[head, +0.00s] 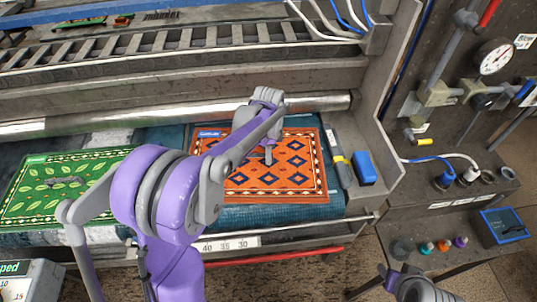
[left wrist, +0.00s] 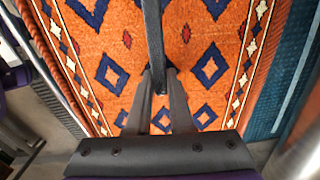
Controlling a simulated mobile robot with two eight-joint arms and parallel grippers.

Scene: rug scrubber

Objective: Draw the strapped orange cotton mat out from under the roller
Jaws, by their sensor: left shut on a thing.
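The orange cotton mat (head: 297,182), with blue diamonds and a checked border, lies flat on the teal bed in front of the silver roller (head: 315,103). A blue label (head: 208,134) shows at its far left corner. My left gripper (head: 268,157) reaches down over the mat's middle. In the left wrist view the left fingers (left wrist: 157,72) are shut on the dark strap (left wrist: 154,30), which runs over the mat (left wrist: 190,75). My arm hides the mat's left part in the head view. My right gripper (head: 412,287) is at the lower right, away from the mat, its fingertips unclear.
A green leaf-patterned mat (head: 65,185) lies on the bed at left. A metal rail (head: 300,228) crosses the front. A pressure gauge (head: 494,57) and pipes are at right.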

